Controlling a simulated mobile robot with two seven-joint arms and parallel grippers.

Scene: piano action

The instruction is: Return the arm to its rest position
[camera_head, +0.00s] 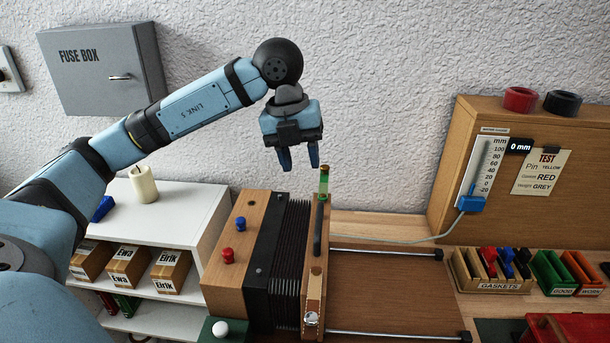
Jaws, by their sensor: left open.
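My left arm comes in from the left and reaches up over the bench. My left gripper (299,167) hangs from it, pointing down, with its two fingers apart and nothing between them. It is in the air above the back end of a wooden unit with black bellows (291,262). A small green and clear upright piece (324,183) stands at that unit's back edge, just below and right of the fingers, apart from them. My right gripper is out of view.
A fuse box (104,70) hangs on the wall behind my arm. A white shelf (160,212) with labelled boxes stands at left. At right are a wooden cabinet with a gauge (484,171), a gaskets tray (492,286) and green and orange bins. Two metal rods (385,252) cross the bench.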

